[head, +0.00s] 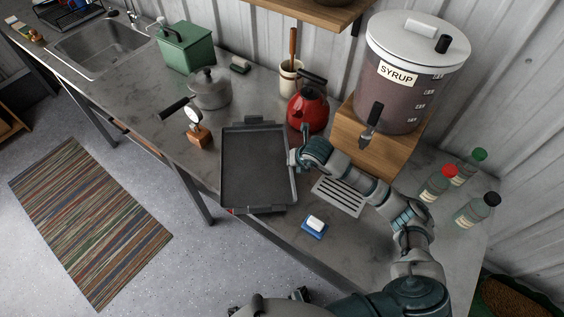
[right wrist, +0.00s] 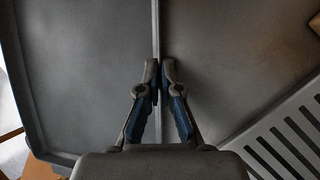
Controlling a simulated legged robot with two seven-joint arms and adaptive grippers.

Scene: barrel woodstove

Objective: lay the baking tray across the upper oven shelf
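The baking tray (head: 256,165) is a dark grey rectangle with a raised rim and a handle at each short end. It lies flat at the counter's front edge in the head view. It fills the left of the right wrist view (right wrist: 85,70). My right gripper (head: 294,158) is at the tray's right long side. In the right wrist view its two fingers (right wrist: 160,75) are close together, one on each side of the tray's rim, pinching it. My left gripper is not in view. No oven or shelf shows.
Near the tray on the counter (head: 132,88) are a red kettle (head: 308,108), a gauge on a wooden block (head: 196,130), a saucepan (head: 210,90), a slotted grate (head: 339,195) and a blue sponge holder (head: 314,228). The syrup dispenser (head: 400,85) and several bottles (head: 438,183) stand right.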

